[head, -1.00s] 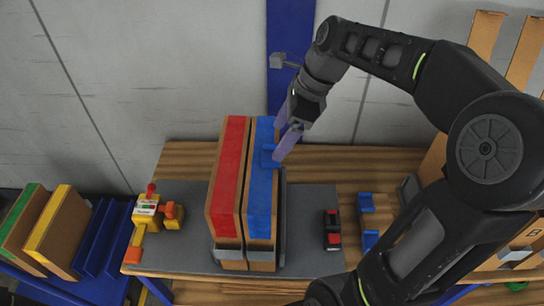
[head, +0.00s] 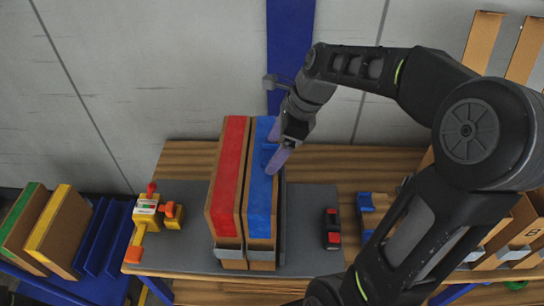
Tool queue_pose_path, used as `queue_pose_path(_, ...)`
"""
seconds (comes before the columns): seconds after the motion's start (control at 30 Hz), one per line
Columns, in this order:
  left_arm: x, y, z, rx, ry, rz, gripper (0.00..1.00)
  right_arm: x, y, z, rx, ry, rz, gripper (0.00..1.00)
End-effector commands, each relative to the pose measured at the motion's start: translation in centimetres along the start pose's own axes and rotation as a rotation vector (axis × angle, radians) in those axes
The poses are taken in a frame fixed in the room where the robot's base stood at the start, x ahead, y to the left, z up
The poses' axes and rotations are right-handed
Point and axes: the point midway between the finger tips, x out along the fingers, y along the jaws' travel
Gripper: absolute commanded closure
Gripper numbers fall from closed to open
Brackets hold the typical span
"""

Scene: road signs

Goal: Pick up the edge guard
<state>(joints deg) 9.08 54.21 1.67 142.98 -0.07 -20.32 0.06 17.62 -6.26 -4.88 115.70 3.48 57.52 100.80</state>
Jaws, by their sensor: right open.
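A small blue edge guard (head: 267,154) sits on the top edge of the blue-topped board (head: 260,205), near its far end. My right gripper (head: 273,152) is open, with its purple fingers on either side of the guard; I cannot tell whether they touch it. Part of the guard is hidden by the fingers. More blue guard-like pieces (head: 365,201) lie on the wooden table to the right, partly hidden by my arm. My left gripper is not in view.
A red-topped board (head: 229,180) stands beside the blue one on a grey mat (head: 310,262). A yellow tool (head: 146,210) lies left, a black-and-red item (head: 332,228) right. Boards stand in a blue rack (head: 112,240) at far left. A wall is behind.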

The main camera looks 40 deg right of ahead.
Motion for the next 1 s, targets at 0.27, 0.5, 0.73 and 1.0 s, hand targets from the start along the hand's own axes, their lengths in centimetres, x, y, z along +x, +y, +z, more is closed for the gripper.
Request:
queue_pose_path(0.27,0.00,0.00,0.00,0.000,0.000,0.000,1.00,-0.01,0.00,0.00,0.000,0.000,0.000,0.39)
queue_pose_path(0.5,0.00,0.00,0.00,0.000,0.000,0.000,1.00,-0.01,0.00,0.00,0.000,0.000,0.000,0.58)
queue_pose_path(0.73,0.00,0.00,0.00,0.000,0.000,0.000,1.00,-0.01,0.00,0.00,0.000,0.000,0.000,0.77)
queue_pose_path(1.0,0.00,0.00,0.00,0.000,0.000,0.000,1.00,-0.02,-0.01,0.01,0.000,0.000,0.000,0.84)
